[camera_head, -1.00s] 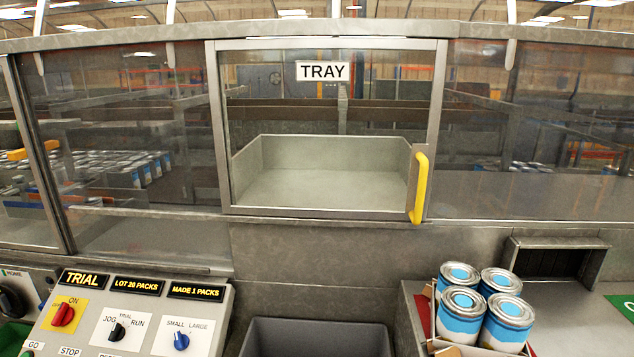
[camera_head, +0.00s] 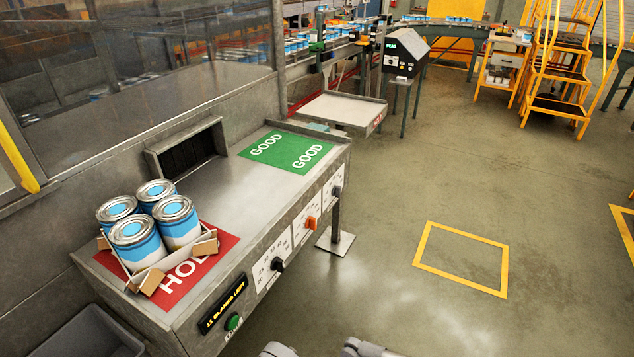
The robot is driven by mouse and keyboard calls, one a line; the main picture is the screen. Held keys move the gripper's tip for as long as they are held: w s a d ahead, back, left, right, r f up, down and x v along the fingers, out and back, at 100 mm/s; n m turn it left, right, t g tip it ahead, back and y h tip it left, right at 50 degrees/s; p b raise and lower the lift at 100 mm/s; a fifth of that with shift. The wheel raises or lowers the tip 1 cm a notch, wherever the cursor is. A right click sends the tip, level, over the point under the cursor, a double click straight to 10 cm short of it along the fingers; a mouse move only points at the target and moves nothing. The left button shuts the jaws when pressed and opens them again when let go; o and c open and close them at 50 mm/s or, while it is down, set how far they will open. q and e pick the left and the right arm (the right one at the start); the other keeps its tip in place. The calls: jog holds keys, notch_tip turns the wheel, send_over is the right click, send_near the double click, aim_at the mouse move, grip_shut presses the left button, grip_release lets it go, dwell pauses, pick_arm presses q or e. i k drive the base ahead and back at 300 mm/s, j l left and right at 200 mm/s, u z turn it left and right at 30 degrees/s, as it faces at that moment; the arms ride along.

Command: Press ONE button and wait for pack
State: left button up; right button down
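A green button (camera_head: 233,322) is on the front of the steel bench, below a display (camera_head: 223,304) reading "11 BLANKS LEFT". The label by the button is too small to read. A pack of several blue-and-white cans (camera_head: 138,241) stands in an open carton (camera_head: 150,277) with its flaps out, on the red HOLD mat (camera_head: 216,259). Neither gripper shows. Two grey rounded parts at the bottom edge look like pieces of my own arms, clear of the button.
A dark chute opening (camera_head: 186,153) is in the wall behind the bench (camera_head: 218,190). A green GOOD mat (camera_head: 286,149) lies empty on the bench's far end. Knobs line its front. A grey bin (camera_head: 85,335) stands lower left. The floor on the right is open, with yellow markings (camera_head: 462,259).

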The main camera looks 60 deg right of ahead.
aim_at(232, 324)
jog(key=z, duration=1.75)
